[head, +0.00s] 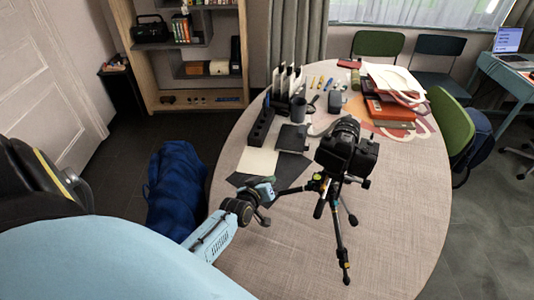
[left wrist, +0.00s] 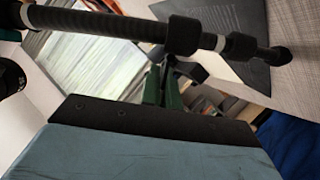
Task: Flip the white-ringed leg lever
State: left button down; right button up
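A black camera (head: 347,150) sits on a small black tripod (head: 322,183) with yellow-green and teal parts, standing on the table. One leg (head: 341,240) points to the front and another (head: 291,190) reaches left to my left gripper (head: 266,192). In the left wrist view a black leg (left wrist: 110,26) with thick collars crosses the top, in front of the green fingers (left wrist: 163,92). A pale ring (left wrist: 221,42) shows between two collars. The fingers look close together; their tips are partly hidden behind the leg, and I cannot tell whether they touch it. My right gripper is out of view.
The oval table (head: 300,260) is clear at the front. Black and cream sheets (head: 258,161), a dark holder (head: 262,124), a mug (head: 298,108) and an orange stack (head: 388,112) lie behind. A blue bag (head: 176,188) stands on the floor at left.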

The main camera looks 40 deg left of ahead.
pick_arm(q)
jog(key=shift+w+d+r+m+y+p, duration=0.15)
jog(key=shift+m+y+p, duration=0.2)
jog(key=shift+p, duration=0.3)
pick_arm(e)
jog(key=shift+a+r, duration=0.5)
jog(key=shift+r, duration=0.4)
pick_arm(q)
jog(key=c, duration=1.6)
grip_release()
jog(key=shift+c, duration=0.2)
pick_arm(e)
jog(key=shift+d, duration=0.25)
